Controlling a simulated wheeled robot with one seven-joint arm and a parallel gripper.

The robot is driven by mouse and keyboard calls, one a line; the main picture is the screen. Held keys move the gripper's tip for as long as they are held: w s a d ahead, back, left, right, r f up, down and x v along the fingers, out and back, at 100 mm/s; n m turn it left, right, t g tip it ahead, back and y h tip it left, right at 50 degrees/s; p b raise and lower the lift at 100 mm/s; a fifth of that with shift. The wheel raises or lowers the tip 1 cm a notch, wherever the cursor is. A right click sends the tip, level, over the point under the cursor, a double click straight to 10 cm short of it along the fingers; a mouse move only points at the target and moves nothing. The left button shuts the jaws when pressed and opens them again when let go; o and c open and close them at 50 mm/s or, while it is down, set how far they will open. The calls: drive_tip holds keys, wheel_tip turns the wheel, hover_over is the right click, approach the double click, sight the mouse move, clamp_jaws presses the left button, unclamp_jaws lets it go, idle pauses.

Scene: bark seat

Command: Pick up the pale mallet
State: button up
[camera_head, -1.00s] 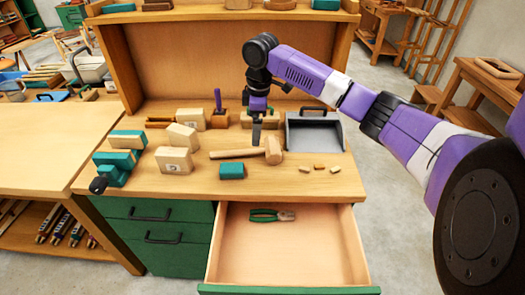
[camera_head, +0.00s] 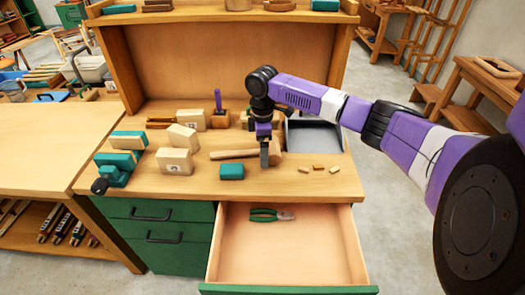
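The pale mallet (camera_head: 230,154) lies on the workbench top. Its handle points left and its head is at the right end. My gripper (camera_head: 264,160) points down at the mallet's head, with its fingers in front of the head and hiding part of it. The fingers show nearly edge-on, so I cannot tell how far apart they are or whether they touch the head.
A teal block (camera_head: 231,171) lies just in front of the handle. Small wood pieces (camera_head: 318,167) lie right of my gripper. A grey dustpan (camera_head: 318,137) is behind. Pale wooden blocks (camera_head: 174,161) stand left. An open drawer (camera_head: 290,250) holds green-handled pliers (camera_head: 268,214).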

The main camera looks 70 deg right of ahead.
drive_tip(key=c, duration=1.4)
drive_tip(key=shift+c, duration=0.8)
drive_tip(key=shift+r, duration=0.15)
